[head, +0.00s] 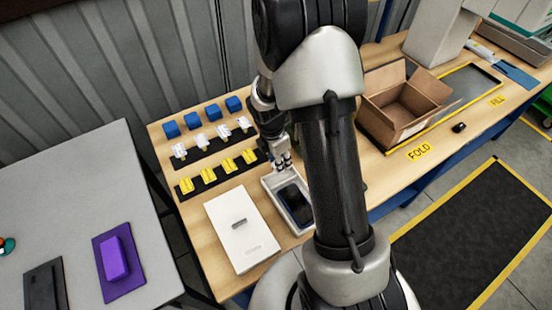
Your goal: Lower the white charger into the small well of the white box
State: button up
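The open white box (269,187) stands on the wooden table, partly hidden behind my arm. A dark phone-like item (293,200) lies inside it. My gripper (283,162) points down at the box's far end, over or just inside it. Its fingers are small and partly shadowed, so I cannot tell whether they hold a charger. The small well is not clearly visible. Several white chargers (201,142) stand in a row on a black strip left of my gripper.
A white lid (240,238) lies left of the box. Yellow pieces (228,166) and blue blocks (213,112) stand in rows behind. An open cardboard carton (395,105) sits right of my arm. A grey table with a purple block (114,259) is at left.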

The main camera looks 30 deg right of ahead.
jog(key=shift+f+b, duration=3)
jog(key=shift+f, duration=0.4)
jog(key=shift+s+f+b, duration=0.1)
jog(key=shift+s+b, duration=0.05)
jog(key=shift+b, duration=0.15)
jog(key=shift+s+a+f, duration=0.1)
jog(key=shift+s+f, duration=0.05)
jog(key=shift+s, duration=0.05)
jog(key=o, duration=1.1)
jog(key=shift+w, duration=0.1)
jog(key=shift+o, duration=0.3)
jog(key=shift+w, duration=0.1)
jog(key=shift+c, duration=1.4)
